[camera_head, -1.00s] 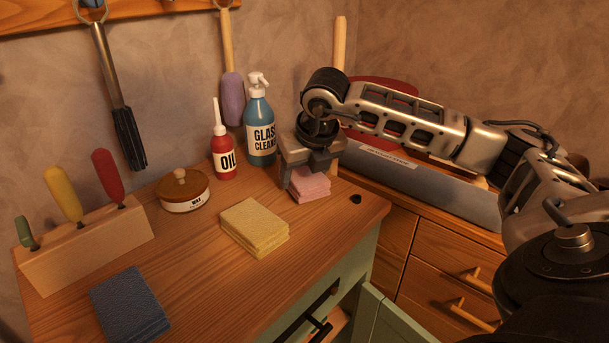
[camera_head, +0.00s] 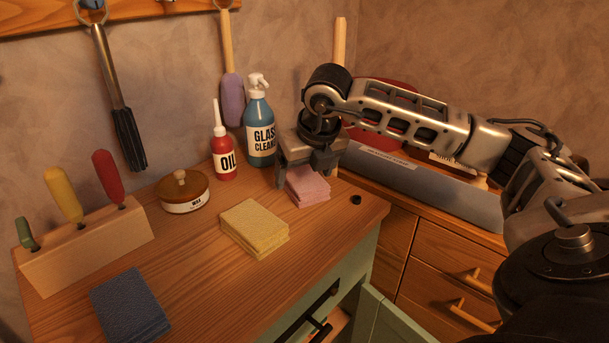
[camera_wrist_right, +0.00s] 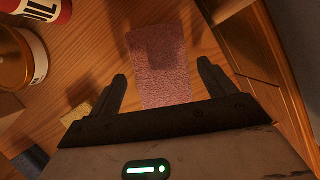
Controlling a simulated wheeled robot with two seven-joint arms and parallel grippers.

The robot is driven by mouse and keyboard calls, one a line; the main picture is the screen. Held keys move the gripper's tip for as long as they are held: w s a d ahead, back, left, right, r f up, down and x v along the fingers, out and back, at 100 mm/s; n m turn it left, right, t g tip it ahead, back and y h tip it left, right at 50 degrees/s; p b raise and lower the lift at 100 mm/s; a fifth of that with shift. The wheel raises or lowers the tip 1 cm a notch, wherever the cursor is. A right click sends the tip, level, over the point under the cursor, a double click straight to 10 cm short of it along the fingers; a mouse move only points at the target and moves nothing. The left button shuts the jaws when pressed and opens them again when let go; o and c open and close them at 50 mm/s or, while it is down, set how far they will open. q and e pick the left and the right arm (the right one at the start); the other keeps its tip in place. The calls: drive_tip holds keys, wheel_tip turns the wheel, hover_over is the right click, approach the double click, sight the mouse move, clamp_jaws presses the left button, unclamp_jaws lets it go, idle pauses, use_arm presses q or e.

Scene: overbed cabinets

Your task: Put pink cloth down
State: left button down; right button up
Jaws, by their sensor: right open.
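The folded pink cloth (camera_head: 308,188) lies on the wooden cabinet top, right of the yellow cloth and in front of the glass cleaner bottle. My right gripper (camera_head: 308,177) is open just above it, its fingers spread apart. In the right wrist view the pink cloth (camera_wrist_right: 162,62) lies flat on the wood, ahead of and between the two open fingers (camera_wrist_right: 163,85), with a shadow across it. The cloth's far part is hidden behind the gripper in the head view. My left gripper is not in view.
A folded yellow cloth (camera_head: 255,228), a blue cloth (camera_head: 130,305), a wax jar (camera_head: 184,191), a red oil bottle (camera_head: 223,154) and a glass cleaner bottle (camera_head: 260,130) stand around. Bare wood is free before the pink cloth.

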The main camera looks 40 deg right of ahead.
drive_tip(key=v, duration=1)
drive_tip(key=shift+r+p, duration=0.2)
drive_tip(key=shift+p, duration=0.2)
drive_tip(key=shift+s+a, duration=0.1)
